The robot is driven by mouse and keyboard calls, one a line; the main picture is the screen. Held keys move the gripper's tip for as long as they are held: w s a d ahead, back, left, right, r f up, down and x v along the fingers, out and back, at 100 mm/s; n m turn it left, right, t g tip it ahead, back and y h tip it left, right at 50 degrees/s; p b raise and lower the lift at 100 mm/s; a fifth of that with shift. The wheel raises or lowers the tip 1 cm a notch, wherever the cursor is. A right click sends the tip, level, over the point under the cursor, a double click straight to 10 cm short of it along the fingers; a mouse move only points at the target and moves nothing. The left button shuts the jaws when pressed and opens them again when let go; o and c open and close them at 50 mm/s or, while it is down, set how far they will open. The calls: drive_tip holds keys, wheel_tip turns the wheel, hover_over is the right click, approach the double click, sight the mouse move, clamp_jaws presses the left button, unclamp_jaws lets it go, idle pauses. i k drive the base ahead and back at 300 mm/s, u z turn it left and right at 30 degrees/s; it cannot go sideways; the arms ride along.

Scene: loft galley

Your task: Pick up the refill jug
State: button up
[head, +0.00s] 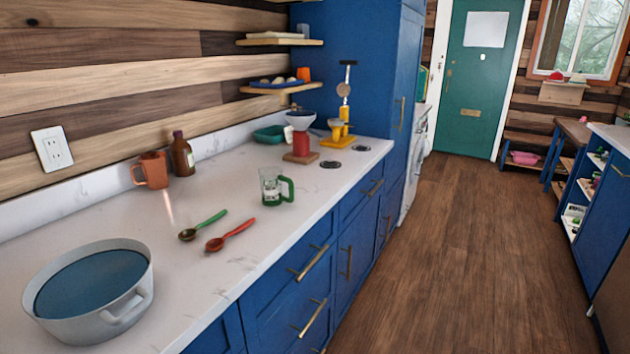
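Two jug-like vessels stand upright on the white counter (225,255), and I cannot tell by label which is the refill jug. One is a clear jug (269,185) with a green handle on its right and a green base, near the counter's front edge. The other is a terracotta jug (155,171) with its handle on the left, at the back near the wall, beside a brown bottle (182,155). Nothing touches the clear jug. My gripper is not in view.
A green spoon (207,224) and a red spoon (232,234) lie in front of the jugs. A large grey basin (135,306) stands at the near left. A red grinder-like stand (301,146) and a yellow stand (338,138) are farther back. The wooden floor (460,250) is clear.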

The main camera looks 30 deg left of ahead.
sight(272, 178)
drive_tip(key=u, duration=0.1)
drive_tip(key=i, duration=0.85)
drive_tip(key=u, duration=0.7)
drive_tip(key=i, duration=0.6)
drive_tip(key=u, duration=0.4)
